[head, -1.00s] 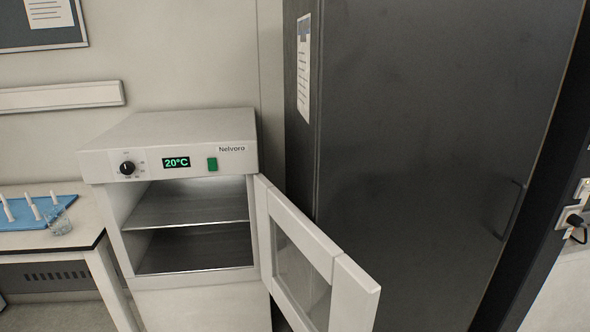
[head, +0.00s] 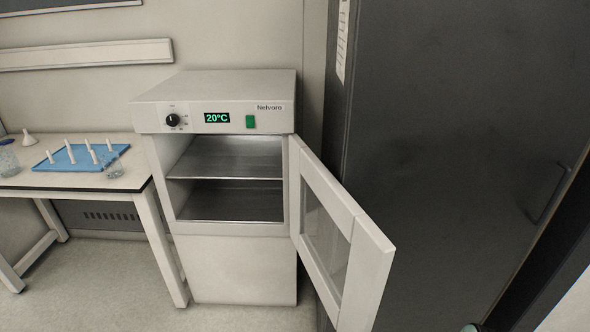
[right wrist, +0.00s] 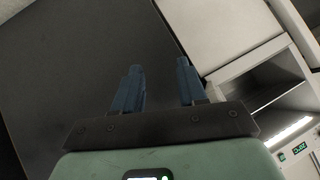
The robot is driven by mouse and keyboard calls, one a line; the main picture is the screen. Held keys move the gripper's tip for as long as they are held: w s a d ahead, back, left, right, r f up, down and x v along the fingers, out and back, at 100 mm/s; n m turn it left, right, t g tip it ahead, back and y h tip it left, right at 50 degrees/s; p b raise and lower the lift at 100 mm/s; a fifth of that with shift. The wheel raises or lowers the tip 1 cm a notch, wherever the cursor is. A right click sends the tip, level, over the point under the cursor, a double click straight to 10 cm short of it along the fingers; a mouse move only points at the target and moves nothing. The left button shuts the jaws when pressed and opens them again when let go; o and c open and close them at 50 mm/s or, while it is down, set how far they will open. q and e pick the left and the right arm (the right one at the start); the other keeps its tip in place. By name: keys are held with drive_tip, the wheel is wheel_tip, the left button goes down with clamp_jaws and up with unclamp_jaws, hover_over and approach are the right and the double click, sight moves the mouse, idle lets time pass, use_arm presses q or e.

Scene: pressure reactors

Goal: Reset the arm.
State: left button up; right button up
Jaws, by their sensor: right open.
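My right gripper (right wrist: 160,88) shows in the right wrist view with its two blue fingers apart and nothing between them. Beyond the fingers are a dark surface on the left and pale panels on the right. In the head view neither gripper shows clearly. A small rounded thing at the bottom edge, right of the middle, is too cut off to tell. My left gripper is in no view.
The oven (head: 214,103) reads 20°C, and its two visible shelf spaces look empty. Its door (head: 352,241) stands wide open toward the front right. A dark cabinet (head: 450,160) stands at the right. A table (head: 120,184) at the left bears a blue rack (head: 68,160) and glassware.

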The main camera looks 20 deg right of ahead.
drive_tip(key=s+a+f+g+y, duration=0.1)
drive_tip(key=s+a+f+g, duration=0.1)
drive_tip(key=s+a+g, duration=0.35)
drive_tip(key=s+a+f+g+y, duration=0.1)
drive_tip(key=s+a+f+g, duration=0.1)
drive_tip(key=s+a, duration=0.7)
drive_tip(key=s+a+f+g+y, duration=0.1)
drive_tip(key=s+a+f+g, duration=0.1)
drive_tip(key=s+a+g, duration=0.4)
use_arm(q)
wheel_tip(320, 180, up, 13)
drive_tip(key=p, duration=1.3)
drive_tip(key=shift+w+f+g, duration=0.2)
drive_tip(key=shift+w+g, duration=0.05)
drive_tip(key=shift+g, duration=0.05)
use_arm(e)
wheel_tip(320, 180, up, 12)
drive_tip(key=w+t, duration=0.1)
drive_tip(key=t, duration=0.1)
drive_tip(key=shift+a+n, duration=0.3)
drive_tip(key=shift+n, duration=0.1)
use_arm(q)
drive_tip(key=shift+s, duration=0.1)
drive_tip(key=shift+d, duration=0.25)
use_arm(e)
drive_tip(key=shift+d+r, duration=0.1)
drive_tip(key=shift+d, duration=0.05)
